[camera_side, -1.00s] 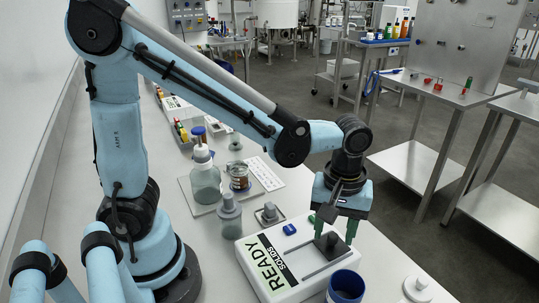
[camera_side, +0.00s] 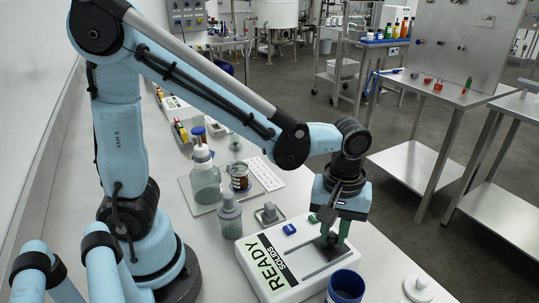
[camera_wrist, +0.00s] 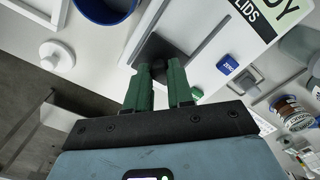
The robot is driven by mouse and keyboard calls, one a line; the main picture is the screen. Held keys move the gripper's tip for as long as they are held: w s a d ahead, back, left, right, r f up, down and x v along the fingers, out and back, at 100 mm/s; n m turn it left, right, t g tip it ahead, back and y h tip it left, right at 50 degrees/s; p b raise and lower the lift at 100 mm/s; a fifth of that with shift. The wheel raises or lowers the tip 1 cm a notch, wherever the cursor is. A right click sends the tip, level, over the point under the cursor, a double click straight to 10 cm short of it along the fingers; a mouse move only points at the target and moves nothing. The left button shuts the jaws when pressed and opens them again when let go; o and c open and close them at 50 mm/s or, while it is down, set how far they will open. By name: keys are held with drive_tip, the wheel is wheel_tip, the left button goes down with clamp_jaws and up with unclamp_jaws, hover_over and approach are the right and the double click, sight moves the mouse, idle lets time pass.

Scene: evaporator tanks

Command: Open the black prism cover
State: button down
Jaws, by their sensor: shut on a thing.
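The black prism cover (camera_side: 327,242) is a small dark block on top of the white instrument (camera_side: 262,279) marked READY and SOLIDS, at the right end of its grey recessed plate. My gripper (camera_side: 334,238) points down over it with its green fingers closed on it. In the wrist view, the dark cover (camera_wrist: 153,48) shows between and just beyond the fingertips (camera_wrist: 158,70). The fingers hide part of the cover in both views. I cannot tell whether it is lifted at all.
A blue cup (camera_side: 345,287) stands close in front of the instrument. A round white lid-like piece (camera_side: 417,289) lies to the right. A blue button (camera_side: 289,229) sits on the instrument's back edge. A grey bottle (camera_side: 229,216) and a small metal piece (camera_side: 269,213) stand behind it.

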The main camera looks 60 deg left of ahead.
sight(307, 260)
drive_tip(key=shift+s, duration=2.8)
drive_tip(key=c, duration=1)
unclamp_jaws()
drive_tip(key=shift+o, duration=0.2)
drive_tip(key=shift+r, duration=0.1)
wheel_tip(307, 260, up, 12)
